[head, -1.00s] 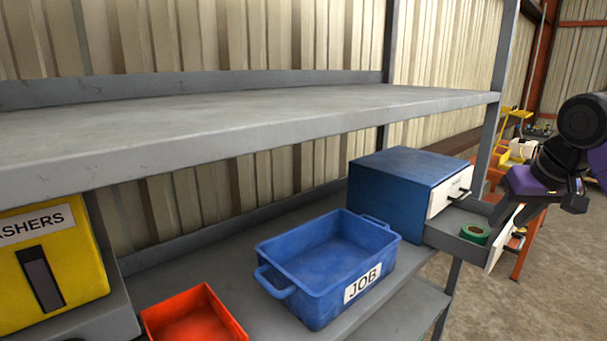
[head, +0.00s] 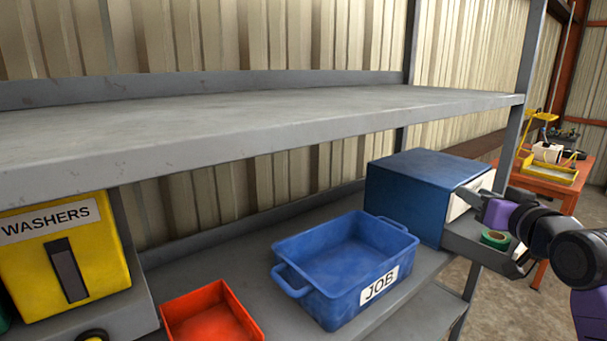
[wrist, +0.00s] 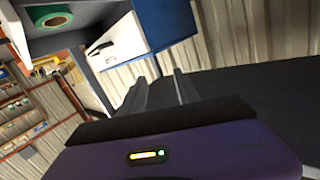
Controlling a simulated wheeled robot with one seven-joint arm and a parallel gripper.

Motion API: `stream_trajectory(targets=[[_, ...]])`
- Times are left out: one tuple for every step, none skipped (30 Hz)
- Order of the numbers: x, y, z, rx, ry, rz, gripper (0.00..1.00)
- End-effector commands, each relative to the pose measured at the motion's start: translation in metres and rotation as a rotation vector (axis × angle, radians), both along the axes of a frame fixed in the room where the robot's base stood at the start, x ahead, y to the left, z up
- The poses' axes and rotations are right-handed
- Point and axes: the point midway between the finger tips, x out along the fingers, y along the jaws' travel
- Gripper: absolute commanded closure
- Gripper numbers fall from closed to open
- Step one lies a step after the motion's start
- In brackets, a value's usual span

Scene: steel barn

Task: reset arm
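My arm reaches in from the right in the head view. My gripper (head: 472,195) is beside the front of a blue drawer cabinet (head: 408,200), above its open lower drawer (head: 462,242). In the wrist view my gripper's two grey fingers (wrist: 160,92) stand apart with nothing seen between them. The cabinet also shows in the wrist view (wrist: 168,22), with its white upper drawer front (wrist: 112,52) and a dark handle. A green tape roll (head: 495,239) lies in the open drawer; it also shows in the wrist view (wrist: 52,17).
A blue bin labelled JOB (head: 345,268) stands left of the cabinet on the lower shelf. A red bin (head: 210,318) and a yellow WASHERS bin (head: 62,255) are further left. The grey upper shelf (head: 260,115) is bare. An orange table (head: 550,178) stands behind at right.

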Motion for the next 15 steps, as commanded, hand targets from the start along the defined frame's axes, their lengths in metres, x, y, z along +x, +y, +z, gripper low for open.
stream_trajectory(targets=[[-0.006,0.007,-0.011,0.02,-0.03,-0.002,0.62],[-0.009,0.011,-0.015,0.029,-0.05,-0.004,0.62],[-0.014,0.015,-0.02,0.039,-0.077,-0.009,0.62],[-0.018,0.018,-0.025,0.045,-0.094,-0.014,0.62],[-0.022,0.021,-0.029,0.053,-0.111,-0.018,0.62],[-0.028,0.025,-0.035,0.062,-0.134,-0.024,0.62],[-0.033,0.027,-0.039,0.069,-0.149,-0.03,0.62],[-0.038,0.03,-0.044,0.075,-0.164,-0.036,0.62],[-0.045,0.034,-0.05,0.084,-0.183,-0.043,0.62],[-0.05,0.036,-0.055,0.089,-0.197,-0.05,0.62],[-0.056,0.038,-0.06,0.094,-0.209,-0.057,0.62],[-0.064,0.042,-0.066,0.099,-0.225,-0.066,0.62],[-0.07,0.044,-0.071,0.103,-0.235,-0.072,0.62],[-0.076,0.046,-0.076,0.107,-0.245,-0.08,0.62],[-0.085,0.049,-0.082,0.111,-0.257,-0.09,0.62]])
